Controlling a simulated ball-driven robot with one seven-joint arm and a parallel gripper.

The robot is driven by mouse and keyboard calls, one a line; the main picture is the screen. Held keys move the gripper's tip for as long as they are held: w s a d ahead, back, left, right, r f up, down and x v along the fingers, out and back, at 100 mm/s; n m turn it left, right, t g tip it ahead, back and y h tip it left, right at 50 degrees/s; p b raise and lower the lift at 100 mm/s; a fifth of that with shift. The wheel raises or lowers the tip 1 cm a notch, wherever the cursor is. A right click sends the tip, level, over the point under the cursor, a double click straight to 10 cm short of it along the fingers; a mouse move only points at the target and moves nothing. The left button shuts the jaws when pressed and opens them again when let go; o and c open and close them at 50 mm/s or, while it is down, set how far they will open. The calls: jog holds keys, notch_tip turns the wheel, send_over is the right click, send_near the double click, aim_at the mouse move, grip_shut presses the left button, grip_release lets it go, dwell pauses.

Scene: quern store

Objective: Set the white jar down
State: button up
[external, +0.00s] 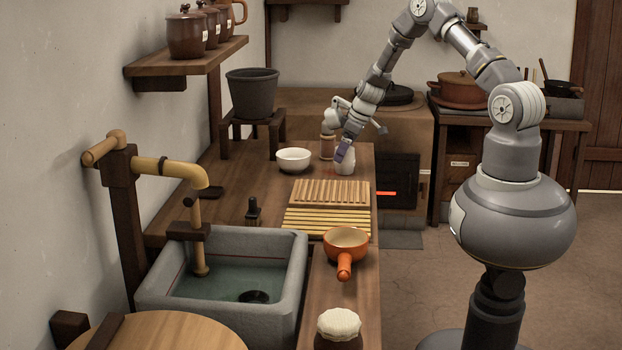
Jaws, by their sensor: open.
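My gripper (345,152) points down at the top of the jar and is open. The fingers overlap the jar's upper part in this view. I cannot tell whether they touch it.
A white bowl (293,160) and a small brown-and-white container (327,147) stand left of the jar. Slatted racks (329,192), an orange pan (346,244) and a stone sink (295,262) lie nearer. A dark pot (252,93) stands on a stool behind.

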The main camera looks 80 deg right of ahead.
jog(key=shift+r+p, duration=0.25)
jog(key=shift+p, duration=0.05)
jog(key=d+p+v, duration=0.1)
jog(key=p+v, duration=0.2)
jog(key=v, duration=0.8)
jog(key=shift+s+a+r, duration=0.2)
jog(key=shift+a+r, duration=0.1)
jog(key=shift+a, duration=0.2)
jog(key=shift+r, duration=0.1)
